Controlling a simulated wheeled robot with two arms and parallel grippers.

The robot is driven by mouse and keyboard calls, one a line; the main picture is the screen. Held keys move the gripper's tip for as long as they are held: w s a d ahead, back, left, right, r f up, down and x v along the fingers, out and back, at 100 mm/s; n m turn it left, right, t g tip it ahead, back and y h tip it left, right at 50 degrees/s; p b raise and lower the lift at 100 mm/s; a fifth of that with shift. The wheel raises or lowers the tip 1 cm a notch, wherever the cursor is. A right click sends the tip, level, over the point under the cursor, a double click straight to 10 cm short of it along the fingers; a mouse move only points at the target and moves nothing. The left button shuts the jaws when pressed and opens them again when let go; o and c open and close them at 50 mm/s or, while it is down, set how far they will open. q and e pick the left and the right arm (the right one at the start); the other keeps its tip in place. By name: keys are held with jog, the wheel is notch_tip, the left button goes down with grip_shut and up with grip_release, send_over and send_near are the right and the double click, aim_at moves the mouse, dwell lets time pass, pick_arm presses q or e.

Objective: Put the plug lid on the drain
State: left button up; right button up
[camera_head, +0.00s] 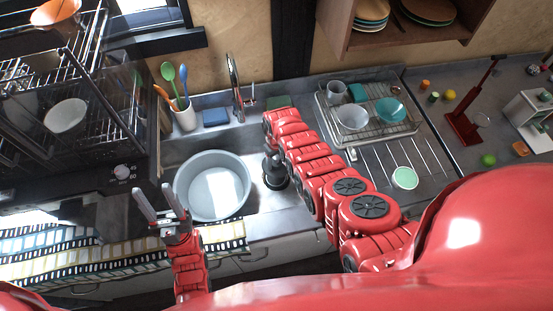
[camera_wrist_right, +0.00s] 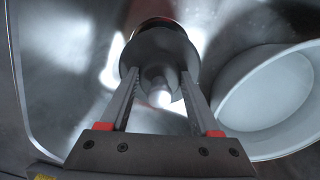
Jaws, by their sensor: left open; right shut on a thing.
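The plug lid (camera_wrist_right: 158,48) is a dark grey round piece with a knob, seen in the right wrist view between the two fingers. My right gripper (camera_wrist_right: 163,92) is shut on it. In the head view this gripper (camera_head: 272,160) points down into the sink, right of the big bowl. The drain (camera_head: 276,183) is a dark round opening in the sink floor, just below the gripper and partly hidden by it. A dark rim shows behind the lid in the wrist view; I cannot tell whether the lid touches the drain. My left gripper (camera_head: 154,191) is open and empty, left of the bowl.
A large grey bowl (camera_head: 212,158) stands in the sink, close to the drain. A faucet (camera_head: 236,88) rises behind it. A dish rack (camera_head: 366,138) with bowls stands right of the sink. A black shelf with racks (camera_head: 122,120) stands at the left.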

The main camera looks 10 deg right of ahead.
jog(key=shift+f+b, duration=4.45)
jog(key=shift+f, duration=0.2)
jog(key=shift+d+f, duration=0.1)
jog(key=shift+f, duration=0.2)
jog(key=o, duration=1.5)
jog(key=shift+r, duration=0.15)
